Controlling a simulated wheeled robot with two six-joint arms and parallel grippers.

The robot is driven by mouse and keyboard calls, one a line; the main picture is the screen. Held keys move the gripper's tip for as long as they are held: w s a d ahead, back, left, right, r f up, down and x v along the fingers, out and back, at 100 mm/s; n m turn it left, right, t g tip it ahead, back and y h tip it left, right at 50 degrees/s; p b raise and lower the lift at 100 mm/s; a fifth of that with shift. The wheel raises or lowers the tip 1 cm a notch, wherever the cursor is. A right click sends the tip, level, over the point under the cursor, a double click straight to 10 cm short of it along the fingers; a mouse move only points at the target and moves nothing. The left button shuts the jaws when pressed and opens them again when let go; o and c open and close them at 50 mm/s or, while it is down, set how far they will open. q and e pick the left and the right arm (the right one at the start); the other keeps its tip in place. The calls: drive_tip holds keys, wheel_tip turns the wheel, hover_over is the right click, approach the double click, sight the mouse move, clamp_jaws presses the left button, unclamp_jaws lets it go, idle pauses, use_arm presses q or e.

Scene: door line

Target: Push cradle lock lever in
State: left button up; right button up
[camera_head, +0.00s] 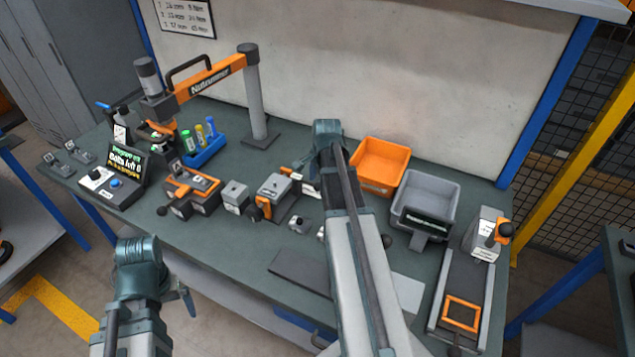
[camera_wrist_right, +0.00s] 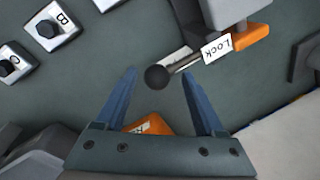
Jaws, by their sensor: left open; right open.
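In the right wrist view the lock lever is a thin rod ending in a black ball knob (camera_wrist_right: 157,77). A white plate marked LOCK (camera_wrist_right: 217,47) sits at its other end, beside a grey and orange body (camera_wrist_right: 250,37). My right gripper (camera_wrist_right: 159,73) is open, with the knob between its fingertips in the picture; I cannot tell whether they touch. In the head view a grey and orange fixture (camera_head: 274,186) stands mid-bench, and my right arm hides the right gripper. My left gripper (camera_head: 182,298) is open and empty, low in front of the bench.
Small blocks marked B (camera_wrist_right: 54,24) and C (camera_wrist_right: 14,62) lie near the lever. An orange bin (camera_head: 380,163) and a grey bin (camera_head: 427,196) stand right of my right arm. A orange-armed column (camera_head: 257,100) rises at the back left.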

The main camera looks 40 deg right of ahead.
wheel_tip(320, 180, up, 13)
drive_tip(key=s+p, duration=0.2)
drive_tip(key=p, duration=1.1)
drive_tip(key=shift+s+a, duration=0.15)
drive_tip(key=shift+s, duration=0.1)
drive_tip(key=shift+f, duration=0.1)
drive_tip(key=f+b, duration=0.4)
drive_tip(key=w+f+b, duration=0.1)
drive_tip(key=f+b, duration=0.3)
drive_tip(key=b, duration=0.1)
drive_tip(key=w+f+b, duration=0.1)
drive_tip(key=f+b, duration=0.3)
drive_tip(key=f, duration=0.1)
drive_tip(key=shift+w+d, duration=0.2)
drive_tip(key=shift+w, duration=0.05)
drive_tip(key=shift+r, duration=0.1)
